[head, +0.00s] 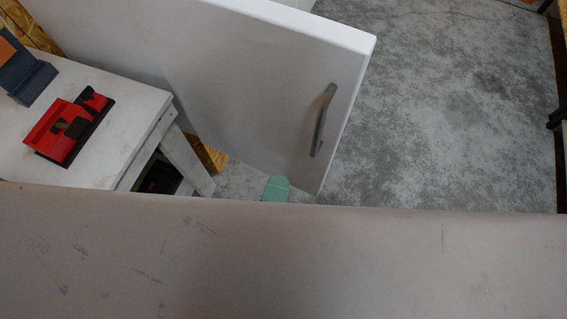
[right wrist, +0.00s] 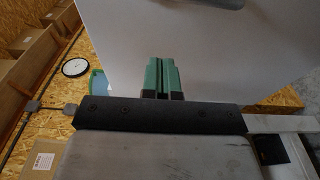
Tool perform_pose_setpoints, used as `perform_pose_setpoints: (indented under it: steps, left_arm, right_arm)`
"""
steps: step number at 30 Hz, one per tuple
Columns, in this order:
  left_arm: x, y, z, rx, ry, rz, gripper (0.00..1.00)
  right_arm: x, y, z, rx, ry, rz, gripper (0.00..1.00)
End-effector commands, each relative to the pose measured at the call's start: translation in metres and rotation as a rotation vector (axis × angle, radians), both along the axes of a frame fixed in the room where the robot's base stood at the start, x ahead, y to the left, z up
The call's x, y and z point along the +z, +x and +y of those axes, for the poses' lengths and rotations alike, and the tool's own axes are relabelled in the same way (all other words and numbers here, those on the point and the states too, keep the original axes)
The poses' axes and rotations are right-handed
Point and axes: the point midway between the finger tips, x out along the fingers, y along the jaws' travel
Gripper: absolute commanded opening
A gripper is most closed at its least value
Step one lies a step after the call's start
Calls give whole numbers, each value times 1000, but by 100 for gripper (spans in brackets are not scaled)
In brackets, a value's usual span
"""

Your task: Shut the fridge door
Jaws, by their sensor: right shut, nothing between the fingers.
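The white fridge door (head: 260,80) stands open in the head view, its free edge toward the right. A grey bar handle (head: 323,120) is on its face near that edge. The door also fills the upper middle of the right wrist view (right wrist: 215,55), with part of the handle (right wrist: 218,3) at the top edge. My right gripper (head: 276,186) shows as a green tip just below the door's lower edge. In the right wrist view its green fingers (right wrist: 161,78) are together and empty, in front of the door; I cannot tell whether they touch it. My left gripper is not in view.
A white table (head: 120,100) at the left carries a red-and-black item (head: 68,128) and a dark blue item (head: 24,78). Speckled grey floor (head: 460,110) right of the door is clear. A large scratched surface (head: 300,260) hides the lower head view.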

Motion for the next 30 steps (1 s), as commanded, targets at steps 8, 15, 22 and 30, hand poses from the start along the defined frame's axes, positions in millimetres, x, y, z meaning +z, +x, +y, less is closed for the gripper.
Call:
perform_pose_setpoints:
  steps: [8,15,22,30]
  left_arm:
    - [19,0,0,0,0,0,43]
    - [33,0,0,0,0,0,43]
    - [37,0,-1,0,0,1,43]
    - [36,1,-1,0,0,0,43]
  right_arm:
    - [4,61,-13,-2,-1,-3,0]
    - [3,89,-37,-2,-1,0,0]
    - [0,97,-49,-1,1,2,0]
    - [0,97,-50,-1,2,2,0]
